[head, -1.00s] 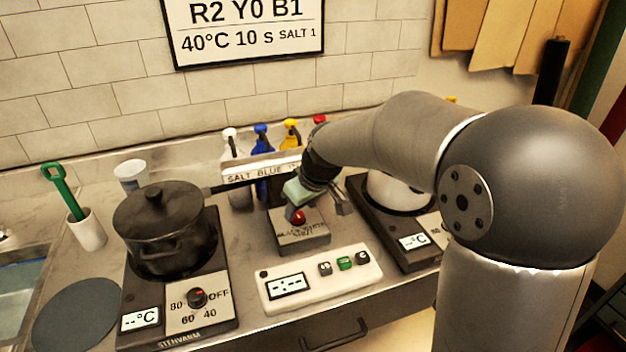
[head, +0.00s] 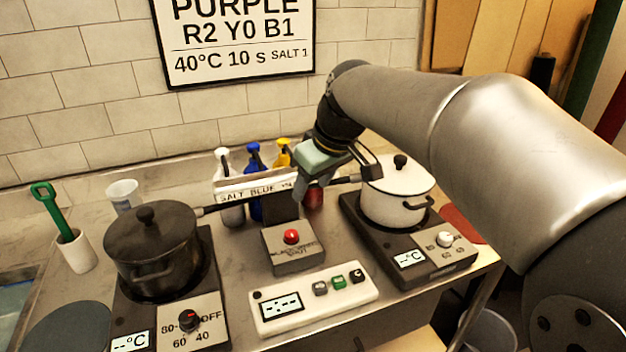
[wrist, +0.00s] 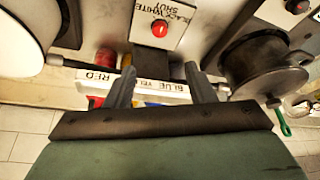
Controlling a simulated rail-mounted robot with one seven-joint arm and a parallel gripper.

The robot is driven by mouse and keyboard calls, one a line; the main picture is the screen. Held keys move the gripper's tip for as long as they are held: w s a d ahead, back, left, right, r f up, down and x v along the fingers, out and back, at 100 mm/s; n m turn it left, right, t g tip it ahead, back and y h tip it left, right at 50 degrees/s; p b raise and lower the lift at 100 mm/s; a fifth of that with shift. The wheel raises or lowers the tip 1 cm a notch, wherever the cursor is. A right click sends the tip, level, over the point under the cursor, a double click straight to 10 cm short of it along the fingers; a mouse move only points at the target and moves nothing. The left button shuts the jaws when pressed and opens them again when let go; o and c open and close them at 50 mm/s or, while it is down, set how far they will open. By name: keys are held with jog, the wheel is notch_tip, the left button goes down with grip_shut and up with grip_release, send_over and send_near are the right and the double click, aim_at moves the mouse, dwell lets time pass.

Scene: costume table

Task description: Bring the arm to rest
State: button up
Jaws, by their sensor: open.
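My gripper (head: 338,182) hangs in front of the labelled bottle rack, above and behind the red-button box (head: 291,246). In the wrist view its two fingers (wrist: 160,88) are spread apart with nothing between them. Behind them is the white label strip (wrist: 95,79) reading RED, YEL and BLUE. The red-button box also shows in the wrist view (wrist: 165,15), beyond the fingertips. My arm reaches in from the right of the head view.
A black lidded pot (head: 152,250) stands on the left hotplate and a white lidded pot (head: 395,195) on the right one. A timer panel (head: 315,298) lies in front. Pump bottles (head: 254,180) stand behind the label strip. A green-handled tool (head: 52,208) stands in a cup at left.

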jog(key=s+d+f+m+g+h, duration=0.1)
jog(key=s+d+f+m, duration=0.2)
jog(key=s+d+f, duration=0.2)
jog(key=s+d+f+m+g+h, duration=0.1)
jog(key=s+d+f+m, duration=0.3)
jog(key=s+f, duration=0.8)
jog(key=s+g, duration=0.1)
jog(key=s, duration=0.4)
jog(key=shift+s+d+f+h, duration=0.2)
jog(key=shift+d+h, duration=0.1)
jog(key=shift+d, duration=0.05)
notch_tip(320, 180, up, 18)
jog(key=d+p, duration=0.1)
jog(key=p, duration=1.5)
notch_tip(320, 180, down, 34)
jog(key=b, duration=3)
jog(key=shift+a+f+m+g+b, duration=0.2)
jog(key=shift+f+m+g+b, duration=0.05)
jog(key=shift+m+g+b, duration=0.05)
